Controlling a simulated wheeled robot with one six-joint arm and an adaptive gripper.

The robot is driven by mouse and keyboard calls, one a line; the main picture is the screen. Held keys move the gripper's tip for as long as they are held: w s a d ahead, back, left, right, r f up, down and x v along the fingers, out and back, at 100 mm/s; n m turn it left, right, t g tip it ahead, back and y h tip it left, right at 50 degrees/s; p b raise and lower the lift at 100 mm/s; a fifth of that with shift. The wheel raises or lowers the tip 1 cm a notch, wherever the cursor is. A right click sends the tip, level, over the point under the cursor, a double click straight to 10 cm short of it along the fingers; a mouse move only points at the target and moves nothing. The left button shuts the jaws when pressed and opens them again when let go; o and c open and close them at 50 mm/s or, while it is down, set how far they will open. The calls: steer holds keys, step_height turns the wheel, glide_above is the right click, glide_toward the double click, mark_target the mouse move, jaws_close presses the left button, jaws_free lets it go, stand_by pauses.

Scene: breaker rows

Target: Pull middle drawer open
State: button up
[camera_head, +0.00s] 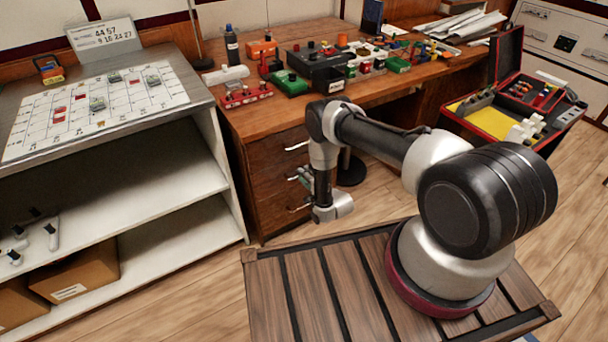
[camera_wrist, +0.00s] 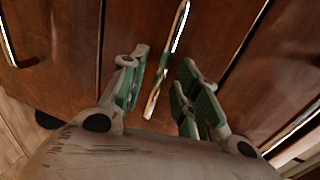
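The wooden desk has a stack of three drawers below its left end. The middle drawer (camera_head: 268,186) looks closed, flush with the others in the head view. Its metal bar handle (camera_wrist: 168,60) shows in the wrist view, running between the two green-padded fingers of my gripper (camera_wrist: 164,72). The fingers are open, with a gap on both sides of the handle. In the head view my gripper (camera_head: 301,177) is at the front of the middle drawer and covers most of its handle. I cannot tell how deep the handle lies between the fingers.
The top drawer handle (camera_head: 297,146) and the bottom drawer handle (camera_head: 299,208) lie above and below. A grey shelf unit (camera_head: 226,165) stands close on the left. A dark round stool base (camera_head: 350,170) is behind my arm. Some wooden floor (camera_head: 208,270) is clear.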

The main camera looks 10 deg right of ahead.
steer(key=shift+x, duration=0.75)
jaws_close()
